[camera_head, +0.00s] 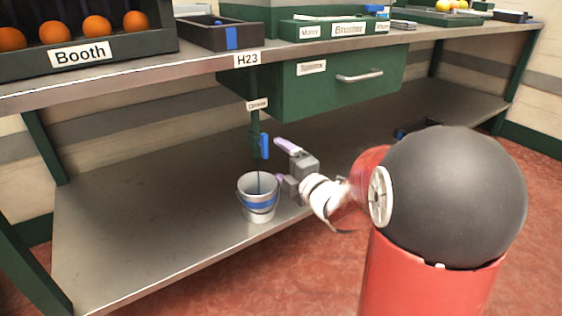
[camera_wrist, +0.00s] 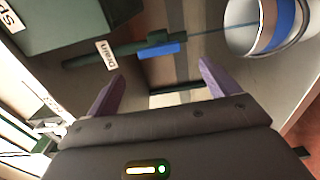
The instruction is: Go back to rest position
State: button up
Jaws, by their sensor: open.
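My gripper (camera_head: 283,162) is open and empty in the head view. It is over the front part of the lower shelf, beside the drain pipe and the bucket. In the wrist view its two purple fingers (camera_wrist: 158,88) are spread apart with nothing between them. The dark green drain pipe (camera_head: 255,120) with a blue valve handle (camera_head: 264,146) hangs from under the bench. They also show in the wrist view, pipe (camera_wrist: 120,50) and handle (camera_wrist: 158,51), ahead of the fingers and apart from them.
A metal bucket (camera_head: 258,204) with a blue band stands on the lower shelf (camera_head: 150,220), close to my gripper. A green drawer (camera_head: 335,85) hangs under the tabletop (camera_head: 190,62) above. A dark crate of oranges (camera_head: 120,45) stands at upper left. The shelf's left part is clear.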

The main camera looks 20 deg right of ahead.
jog(key=s+a+f+m+g+h, duration=0.1)
jog(key=s+a+m+g+h, duration=0.15)
jog(key=s+m+g, duration=0.7)
jog(key=s+a+f+m+g+h, duration=0.1)
jog(key=s+m+g+h, duration=0.15)
jog(key=s+m, duration=1.3)
jog(key=s+r+n+p, duration=0.3)
jog(key=r+p, duration=1)
jog(key=shift+d+h+p, duration=0.3)
jog(key=shift+d, duration=0.05)
